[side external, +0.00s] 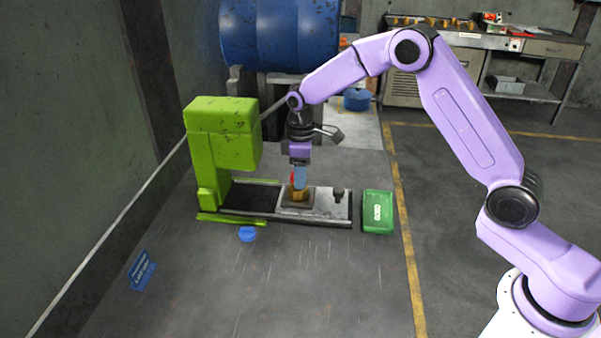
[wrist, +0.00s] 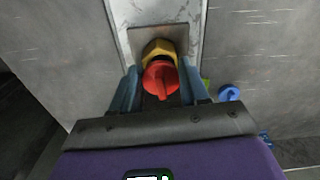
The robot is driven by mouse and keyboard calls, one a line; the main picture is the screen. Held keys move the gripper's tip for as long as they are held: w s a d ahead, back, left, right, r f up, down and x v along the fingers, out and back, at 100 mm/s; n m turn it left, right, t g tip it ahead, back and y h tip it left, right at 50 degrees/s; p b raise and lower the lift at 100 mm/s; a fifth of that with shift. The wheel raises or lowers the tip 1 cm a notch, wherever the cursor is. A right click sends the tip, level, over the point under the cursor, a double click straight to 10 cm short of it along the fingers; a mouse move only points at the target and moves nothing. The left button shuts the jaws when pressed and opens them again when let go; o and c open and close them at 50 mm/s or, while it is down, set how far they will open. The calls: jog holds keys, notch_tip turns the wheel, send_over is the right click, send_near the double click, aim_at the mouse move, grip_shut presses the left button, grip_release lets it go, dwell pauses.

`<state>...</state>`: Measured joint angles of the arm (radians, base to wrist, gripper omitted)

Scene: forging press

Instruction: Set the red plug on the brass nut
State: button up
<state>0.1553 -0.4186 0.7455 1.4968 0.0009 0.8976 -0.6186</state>
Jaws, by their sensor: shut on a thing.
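The red plug (wrist: 160,79) is between the two blue fingers of my gripper (wrist: 158,88) in the wrist view, and the fingers are shut on it. The brass nut (wrist: 158,46) shows just beyond the plug, partly hidden by it. In the side view my gripper (side external: 300,182) points down over the brass nut (side external: 299,195), with a sliver of the red plug (side external: 292,178) showing at the left finger. The plug is at or just above the nut; I cannot tell whether they touch. The nut sits on a square plate of the press bed.
The green press (side external: 222,140) stands left of my gripper. A green bin (side external: 377,212) lies right of the press bed (side external: 330,205), which carries a dark knob (side external: 338,194). A blue cap (side external: 247,234) lies in front. The near floor is mostly clear.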

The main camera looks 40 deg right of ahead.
jog(key=shift+f, duration=0.65)
dwell(0.4)
jog(key=o, duration=0.7)
jog(key=shift+o, duration=0.2)
jog(key=shift+r, duration=4.95)
